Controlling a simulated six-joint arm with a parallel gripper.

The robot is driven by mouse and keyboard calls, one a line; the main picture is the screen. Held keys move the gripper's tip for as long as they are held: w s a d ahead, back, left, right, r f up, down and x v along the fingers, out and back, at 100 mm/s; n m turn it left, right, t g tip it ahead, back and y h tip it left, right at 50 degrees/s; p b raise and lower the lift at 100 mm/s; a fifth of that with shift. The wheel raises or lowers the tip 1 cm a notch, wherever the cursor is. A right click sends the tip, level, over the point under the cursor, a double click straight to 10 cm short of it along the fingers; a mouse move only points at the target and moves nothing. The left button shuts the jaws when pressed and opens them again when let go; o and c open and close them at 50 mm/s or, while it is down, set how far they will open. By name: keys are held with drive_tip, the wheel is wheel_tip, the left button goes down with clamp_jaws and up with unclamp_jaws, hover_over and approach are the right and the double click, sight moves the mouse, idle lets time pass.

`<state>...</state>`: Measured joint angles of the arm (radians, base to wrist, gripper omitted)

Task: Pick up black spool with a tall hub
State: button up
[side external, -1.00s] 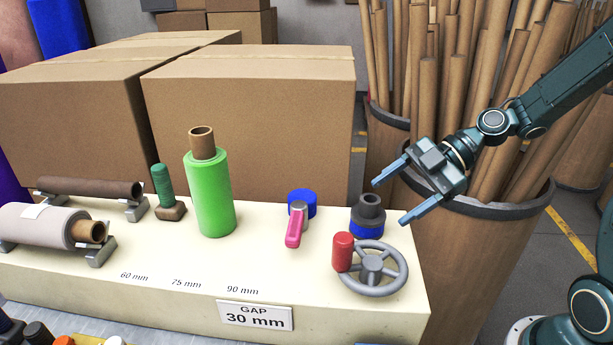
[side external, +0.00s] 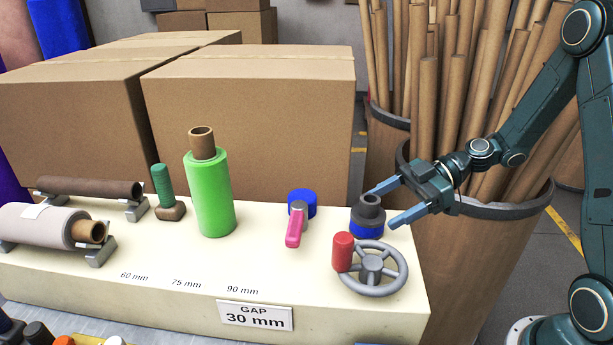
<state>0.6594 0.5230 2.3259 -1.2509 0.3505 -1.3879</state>
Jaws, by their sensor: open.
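The black spool (side external: 368,213) stands upright at the right end of the cream bench top. Its dark grey hub rises above a wide flange, and a blue band shows low on its body. My gripper (side external: 381,207) is open and level beside it, reaching in from the right. One blue finger passes behind the hub and the other lies on its near right side, so the spool's upper part appears between the fingertips. I cannot tell whether either finger touches it.
A grey handwheel with a red knob (side external: 343,251) lies just in front of the spool. A blue-and-grey tool with a pink handle (side external: 294,228) is to the left. A green roll (side external: 210,193) stands further left. A barrel of cardboard tubes (side external: 470,270) stands behind my gripper.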

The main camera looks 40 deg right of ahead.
sight(360, 220)
drive_tip(key=shift+x, duration=0.8)
drive_tip(key=shift+f+x, duration=0.2)
drive_tip(key=shift+x, duration=2.35)
drive_tip(key=shift+d, duration=0.1)
drive_tip(key=c, duration=1.1)
drive_tip(key=shift+o, duration=0.2)
drive_tip(key=shift+r, duration=0.15)
wheel_tip(360, 220, up, 20)
